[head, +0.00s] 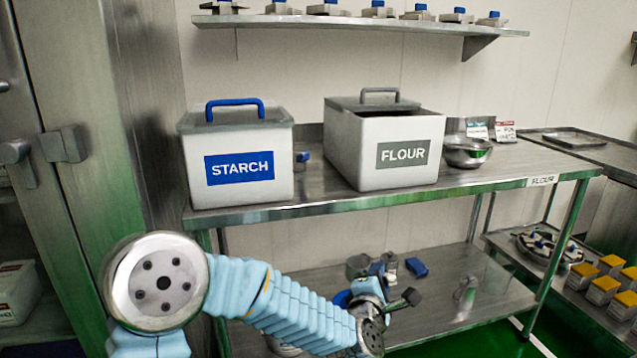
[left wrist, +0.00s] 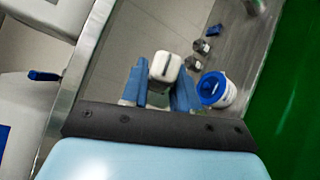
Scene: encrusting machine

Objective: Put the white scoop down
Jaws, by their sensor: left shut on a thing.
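The white scoop (left wrist: 165,67) shows in the left wrist view as a white block with a dark slot. It is between the blue fingers of my left gripper (left wrist: 160,88), which is shut on it. In the head view my left gripper (head: 374,283) is below the front edge of the upper table, over the lower shelf (head: 450,318). I cannot make out the scoop clearly there, nor tell whether it touches the shelf. My right gripper is not in view.
A white tub with a blue lid (left wrist: 215,90) stands close right of the fingers. A blue item (head: 417,267) and small metal items lie beyond. The starch bin (head: 238,140) and flour bin (head: 385,150) stand on the upper table (head: 500,172). The lower shelf's right part is mostly clear.

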